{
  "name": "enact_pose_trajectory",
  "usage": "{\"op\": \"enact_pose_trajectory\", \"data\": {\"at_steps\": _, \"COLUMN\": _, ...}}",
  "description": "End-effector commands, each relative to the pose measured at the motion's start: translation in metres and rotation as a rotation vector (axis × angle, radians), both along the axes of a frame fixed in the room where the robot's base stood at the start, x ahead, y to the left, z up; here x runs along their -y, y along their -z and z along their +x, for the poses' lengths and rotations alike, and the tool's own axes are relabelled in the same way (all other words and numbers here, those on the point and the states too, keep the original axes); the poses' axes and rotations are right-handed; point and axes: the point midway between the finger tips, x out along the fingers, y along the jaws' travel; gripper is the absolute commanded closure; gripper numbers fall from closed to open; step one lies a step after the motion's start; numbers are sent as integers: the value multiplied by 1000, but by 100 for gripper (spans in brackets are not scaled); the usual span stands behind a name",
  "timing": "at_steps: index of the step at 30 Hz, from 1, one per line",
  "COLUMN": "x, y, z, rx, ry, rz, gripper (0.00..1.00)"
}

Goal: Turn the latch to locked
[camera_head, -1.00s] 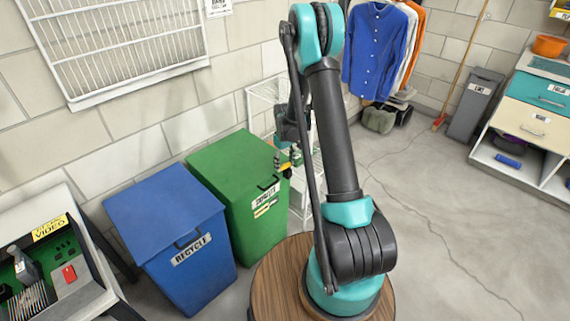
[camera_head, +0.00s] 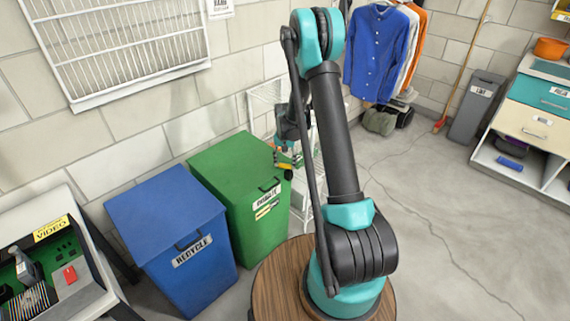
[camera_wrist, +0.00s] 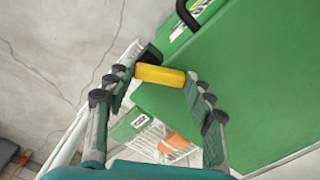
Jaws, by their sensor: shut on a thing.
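A yellow bar-shaped piece, which looks like the latch handle (camera_wrist: 160,75), lies between my fingertips in the wrist view. My gripper (camera_wrist: 156,68) is shut on it, one finger at each end. The bar sits beside the edge of the green bin (camera_wrist: 255,80), and how it is mounted cannot be seen. In the head view my gripper (camera_head: 285,162) is small, at the right side of the green bin (camera_head: 222,165), with a bit of yellow at its fingers. No locked or unlocked marking is readable.
A blue recycle bin (camera_head: 165,215) stands left of the green bin. A white wire rack (camera_head: 262,100) is behind my arm. A black handle (camera_wrist: 187,14) is on the green bin's front. Open concrete floor (camera_head: 430,220) lies to the right.

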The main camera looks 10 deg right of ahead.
Motion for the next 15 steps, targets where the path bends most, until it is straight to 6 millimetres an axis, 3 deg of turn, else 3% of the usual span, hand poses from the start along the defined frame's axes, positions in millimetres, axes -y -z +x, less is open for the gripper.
{"op": "enact_pose_trajectory", "data": {"at_steps": 15, "x": 5, "y": 0, "z": 7, "rx": 0, "ry": 419, "rz": 0, "gripper": 76}}
